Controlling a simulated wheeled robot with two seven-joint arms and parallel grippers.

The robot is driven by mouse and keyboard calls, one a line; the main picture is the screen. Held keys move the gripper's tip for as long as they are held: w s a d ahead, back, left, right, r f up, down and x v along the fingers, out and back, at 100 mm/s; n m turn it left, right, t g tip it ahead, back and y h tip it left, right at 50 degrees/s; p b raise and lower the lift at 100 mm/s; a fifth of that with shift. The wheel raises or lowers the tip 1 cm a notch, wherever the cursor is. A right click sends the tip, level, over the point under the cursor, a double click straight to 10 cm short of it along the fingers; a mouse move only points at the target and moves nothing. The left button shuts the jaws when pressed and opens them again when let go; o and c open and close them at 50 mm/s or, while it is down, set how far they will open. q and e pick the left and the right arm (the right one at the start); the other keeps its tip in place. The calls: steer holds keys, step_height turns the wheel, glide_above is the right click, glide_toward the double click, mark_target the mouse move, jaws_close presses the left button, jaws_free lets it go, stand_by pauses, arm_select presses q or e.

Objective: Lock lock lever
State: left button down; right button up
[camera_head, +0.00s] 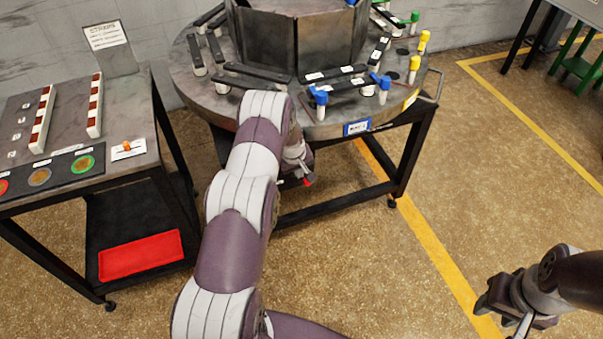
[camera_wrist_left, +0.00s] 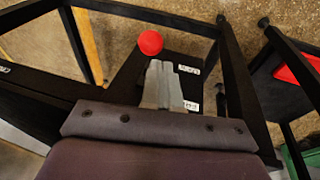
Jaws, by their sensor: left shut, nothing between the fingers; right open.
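A red ball knob (camera_wrist_left: 150,42), which looks like the end of the lock lever, shows just beyond my left fingertips in the wrist view. The lever's shaft is mostly hidden behind the fingers. In the head view a small red part (camera_head: 308,181) shows below the front rim of the round table. My left gripper (camera_wrist_left: 163,66) is shut and empty, close to the knob; I cannot tell whether they touch. In the head view my arm largely hides the left gripper (camera_head: 300,168). My right gripper (camera_head: 495,308) is open and empty above the floor at lower right.
The round table (camera_head: 215,95) carries dark straps and blue, yellow and green-topped pins. White labels (camera_wrist_left: 187,69) show beside my left fingers. A side table (camera_head: 140,80) stands left, with a red tray (camera_head: 140,256) on its lower shelf.

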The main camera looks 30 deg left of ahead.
arm_select(q)
steer(key=shift+w+d+f, duration=0.2)
steer(key=shift+d+f, duration=0.2)
steer(key=shift+f, duration=0.15)
steer(key=shift+d, duration=0.1)
